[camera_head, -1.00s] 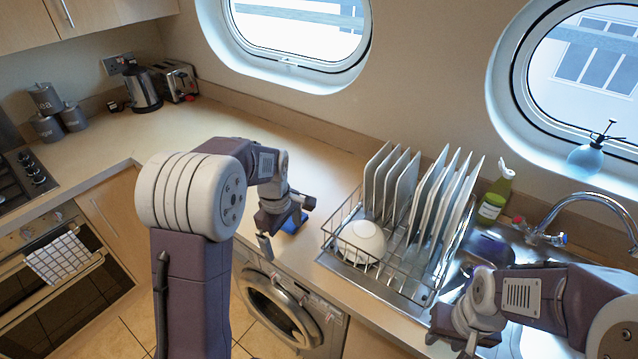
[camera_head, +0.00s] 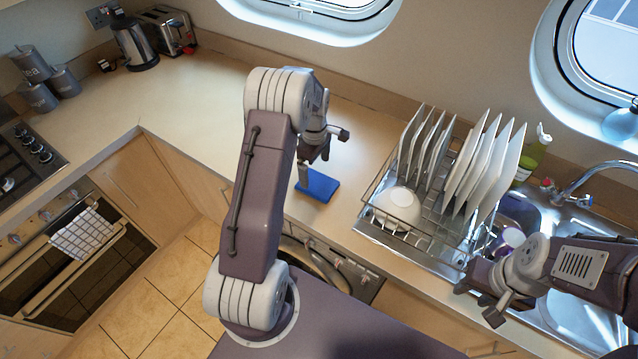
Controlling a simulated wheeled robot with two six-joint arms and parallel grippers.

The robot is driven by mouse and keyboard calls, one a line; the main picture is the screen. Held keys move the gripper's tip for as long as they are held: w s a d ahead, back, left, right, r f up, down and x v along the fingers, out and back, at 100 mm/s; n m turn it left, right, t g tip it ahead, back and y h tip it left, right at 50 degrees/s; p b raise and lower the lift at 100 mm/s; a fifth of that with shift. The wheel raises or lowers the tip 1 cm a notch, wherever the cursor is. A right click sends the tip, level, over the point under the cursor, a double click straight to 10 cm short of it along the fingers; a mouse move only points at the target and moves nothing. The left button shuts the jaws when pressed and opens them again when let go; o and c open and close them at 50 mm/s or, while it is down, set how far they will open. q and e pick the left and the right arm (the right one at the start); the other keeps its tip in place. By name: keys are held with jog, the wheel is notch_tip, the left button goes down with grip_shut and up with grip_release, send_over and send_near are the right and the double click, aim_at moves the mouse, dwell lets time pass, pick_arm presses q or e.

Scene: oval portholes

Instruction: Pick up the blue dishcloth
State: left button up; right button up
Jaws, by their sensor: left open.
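The blue dishcloth (camera_head: 318,185) lies flat as a small folded rectangle on the counter, left of the dish rack. My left gripper (camera_head: 316,158) is just above and behind its upper left part, with its fingers apart and nothing seen between them. The near finger hides the cloth's left corner. I cannot tell whether a finger touches the cloth. My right gripper (camera_head: 482,300) hangs at the right, in front of the sink and rack. Whether its jaws are open is not clear.
A wire dish rack (camera_head: 369,208) with several plates and a white bowl (camera_head: 397,205) stands right of the cloth. The sink (camera_head: 575,320) is further right. The counter (camera_head: 190,110) to the left is clear up to the kettle (camera_head: 134,42) and toaster (camera_head: 166,32).

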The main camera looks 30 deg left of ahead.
aim_at(312, 181)
pick_arm(q)
jog(key=shift+w+a+f, duration=0.2)
jog(key=shift+a+f, duration=0.25)
jog(key=shift+f, duration=0.55)
jog(key=f, duration=0.1)
jog(key=f+p, duration=0.2)
jog(key=shift+s+d+f, duration=0.1)
jog(key=shift+s+f, duration=0.25)
jog(key=shift+f, duration=0.05)
jog(key=shift+w+a+f, duration=0.15)
jog(key=shift+a+f, duration=0.05)
jog(key=shift+f, duration=0.25)
jog(key=shift+d+r, duration=0.1)
jog(key=c, duration=1.2)
pick_arm(e)
jog(key=shift+w+a+r, duration=0.1)
jog(key=shift+a+r, duration=0.15)
jog(key=shift+r, duration=0.8)
pick_arm(q)
jog(key=shift+o, duration=0.2)
jog(key=shift+r, duration=0.35)
notch_tip(312, 181, up, 9)
jog(key=b, duration=0.2)
jog(key=shift+r, duration=0.15)
pick_arm(e)
jog(key=shift+f, duration=0.95)
